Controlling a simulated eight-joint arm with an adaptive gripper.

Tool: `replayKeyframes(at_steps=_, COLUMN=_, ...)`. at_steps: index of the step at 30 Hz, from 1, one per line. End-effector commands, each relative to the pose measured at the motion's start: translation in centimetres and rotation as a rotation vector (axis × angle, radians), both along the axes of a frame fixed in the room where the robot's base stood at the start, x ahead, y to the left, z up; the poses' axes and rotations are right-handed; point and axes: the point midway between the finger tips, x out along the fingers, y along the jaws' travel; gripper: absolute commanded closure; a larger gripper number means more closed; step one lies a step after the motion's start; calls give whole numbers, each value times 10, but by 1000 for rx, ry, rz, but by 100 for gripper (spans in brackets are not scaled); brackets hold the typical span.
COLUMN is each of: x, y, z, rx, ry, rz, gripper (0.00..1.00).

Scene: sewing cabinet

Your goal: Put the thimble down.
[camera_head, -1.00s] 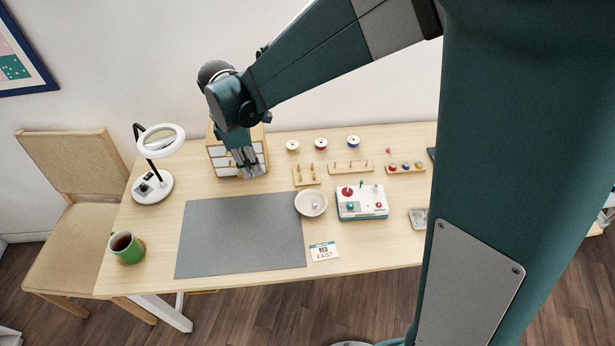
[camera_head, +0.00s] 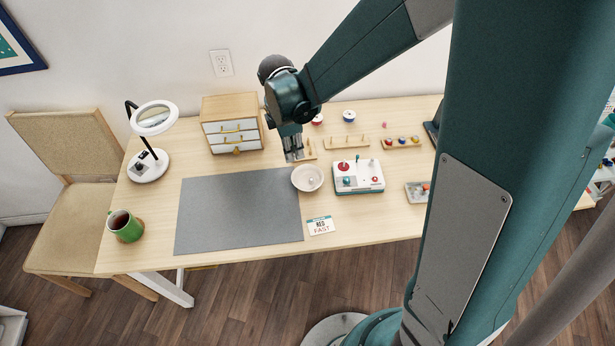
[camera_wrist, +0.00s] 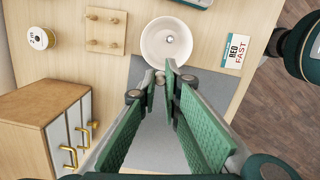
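My gripper (camera_head: 293,150) hangs above the table near the wooden peg boards, up and left of the white bowl in the head view. In the wrist view its green-padded fingers (camera_wrist: 160,76) close to a narrow gap around a small greyish rounded thing, which looks like the thimble (camera_wrist: 160,77); most of it is hidden. The thimble cannot be made out in the head view. The white bowl (camera_head: 299,187) is just beyond the fingertips in the wrist view (camera_wrist: 148,50). A small silvery thing lies in it.
The grey mat (camera_head: 238,212) is bare. The drawer cabinet (camera_head: 231,106) stands left of my gripper, a peg board (camera_wrist: 106,30) close by. The sewing toy (camera_head: 358,178) is right of the bowl, a card (camera_head: 320,226) in front. A lamp (camera_head: 153,125) and mug (camera_head: 126,226) are left.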

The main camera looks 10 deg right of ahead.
Motion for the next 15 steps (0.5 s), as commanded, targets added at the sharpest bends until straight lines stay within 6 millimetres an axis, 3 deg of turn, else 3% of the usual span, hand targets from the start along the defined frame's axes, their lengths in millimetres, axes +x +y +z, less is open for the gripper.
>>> replayKeyframes(at_steps=8, x=0, y=0, z=-7, rx=0, ry=0, rz=0, gripper=95)
replayKeyframes(at_steps=15, x=0, y=0, z=-36, rx=0, ry=0, rz=-1, gripper=95)
